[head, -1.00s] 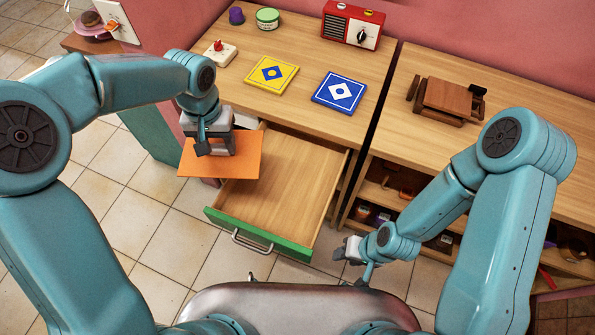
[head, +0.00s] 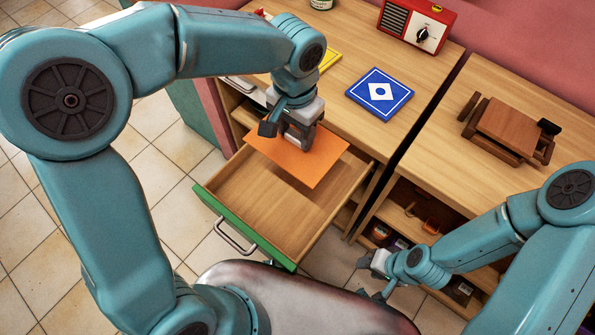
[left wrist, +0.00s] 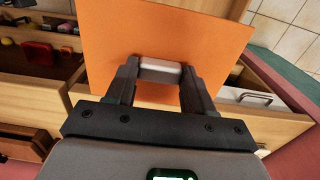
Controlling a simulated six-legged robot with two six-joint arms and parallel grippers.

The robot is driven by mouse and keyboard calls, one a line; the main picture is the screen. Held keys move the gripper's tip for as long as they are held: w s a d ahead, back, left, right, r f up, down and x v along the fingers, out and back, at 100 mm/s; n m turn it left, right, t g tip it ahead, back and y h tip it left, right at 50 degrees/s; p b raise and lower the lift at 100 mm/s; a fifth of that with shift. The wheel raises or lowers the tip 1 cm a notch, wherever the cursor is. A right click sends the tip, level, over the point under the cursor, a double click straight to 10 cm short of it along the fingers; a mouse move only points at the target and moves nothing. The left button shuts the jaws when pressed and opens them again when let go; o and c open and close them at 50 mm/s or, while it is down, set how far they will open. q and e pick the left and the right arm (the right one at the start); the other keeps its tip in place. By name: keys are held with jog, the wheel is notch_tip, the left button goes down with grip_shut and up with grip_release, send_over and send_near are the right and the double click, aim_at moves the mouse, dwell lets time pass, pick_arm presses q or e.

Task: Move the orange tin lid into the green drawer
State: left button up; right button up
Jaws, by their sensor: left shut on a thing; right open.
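The orange tin lid (head: 315,165) is a flat square plate held over the back part of the open green drawer (head: 245,228). My left gripper (head: 295,143) is shut on the lid's pale handle, which shows between the fingers in the left wrist view (left wrist: 160,70). The lid (left wrist: 130,28) looks roughly level and appears above the drawer floor; how high I cannot tell. The drawer is pulled out, with a bare wooden floor in front of the lid. Part of the drawer's back is hidden under the lid and my arm. My right gripper (head: 375,277) is open and empty, right of the drawer.
A blue tile (head: 380,95) and a partly hidden yellow tile (head: 330,60) lie on the counter above the drawer. A red radio (head: 417,25) stands behind them. A wooden rack (head: 508,128) sits on the right counter, above open shelves with small items.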

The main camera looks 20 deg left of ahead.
pick_arm(q)
notch_tip(320, 180, down, 15)
jog(key=shift+f+b, duration=0.1)
jog(key=shift+b, duration=0.45)
jog(key=shift+s, duration=0.1)
jog(key=shift+f, duration=0.1)
jog(key=o, duration=1.1)
